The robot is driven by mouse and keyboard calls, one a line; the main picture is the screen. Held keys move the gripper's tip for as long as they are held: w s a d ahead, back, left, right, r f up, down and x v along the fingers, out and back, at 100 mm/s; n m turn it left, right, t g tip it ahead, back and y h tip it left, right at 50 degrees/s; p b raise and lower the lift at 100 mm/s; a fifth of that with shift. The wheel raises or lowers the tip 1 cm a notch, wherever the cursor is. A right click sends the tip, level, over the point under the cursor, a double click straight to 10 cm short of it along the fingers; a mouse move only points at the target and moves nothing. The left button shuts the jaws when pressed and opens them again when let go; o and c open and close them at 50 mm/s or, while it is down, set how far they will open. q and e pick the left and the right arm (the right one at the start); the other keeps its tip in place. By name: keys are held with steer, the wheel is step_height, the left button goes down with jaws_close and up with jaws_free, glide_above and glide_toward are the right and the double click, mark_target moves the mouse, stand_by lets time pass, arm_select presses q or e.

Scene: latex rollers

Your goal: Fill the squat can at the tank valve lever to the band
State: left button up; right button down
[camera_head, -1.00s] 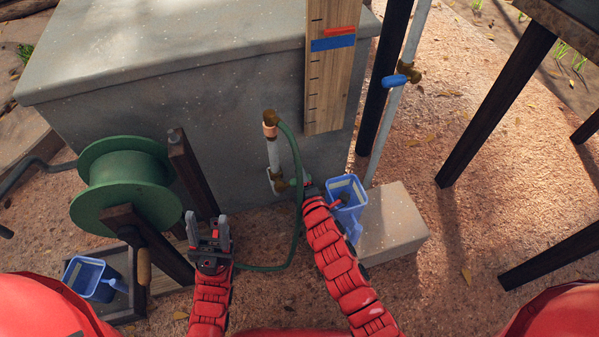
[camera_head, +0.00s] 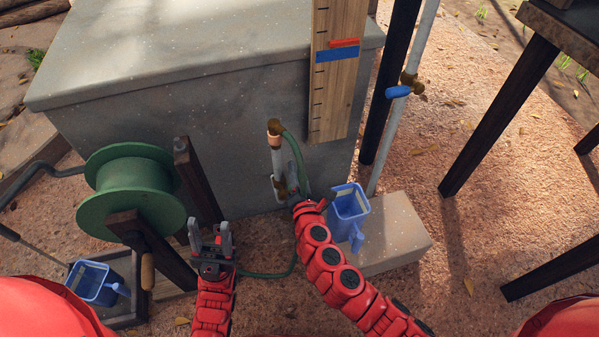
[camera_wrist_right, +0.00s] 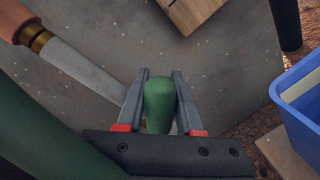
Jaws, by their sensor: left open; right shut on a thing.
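The grey tank (camera_head: 225,140) bears a brass valve (camera_head: 279,188) at the foot of a short grey pipe (camera_head: 277,161). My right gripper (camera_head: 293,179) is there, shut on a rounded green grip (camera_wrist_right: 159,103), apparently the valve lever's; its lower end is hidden. One blue can (camera_head: 347,213) stands on a stone block right of that gripper, with a pale strip inside; it also shows in the right wrist view (camera_wrist_right: 300,122). Another blue can (camera_head: 92,287) sits at lower left. I cannot tell which is the squat one. No water shows. My left gripper (camera_head: 210,236) is open and empty.
A green hose (camera_head: 298,155) runs from the pipe top to the ground. A green reel (camera_head: 135,190) on dark posts stands left. The stone block (camera_head: 398,235), a blue-handled tap (camera_head: 398,91) and a gauge board (camera_head: 332,100) are at right.

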steer(key=shift+a+r, duration=0.15)
steer(key=shift+a, duration=0.1)
stand_by(0.3)
steer(key=c, duration=0.5)
jaws_free()
steer(key=shift+c, duration=0.2)
steer(key=shift+s, duration=0.1)
steer(key=p+v, duration=0.1)
steer(key=v, duration=1.6)
steer(key=shift+s+p, duration=0.2)
steer(key=shift+p, duration=0.2)
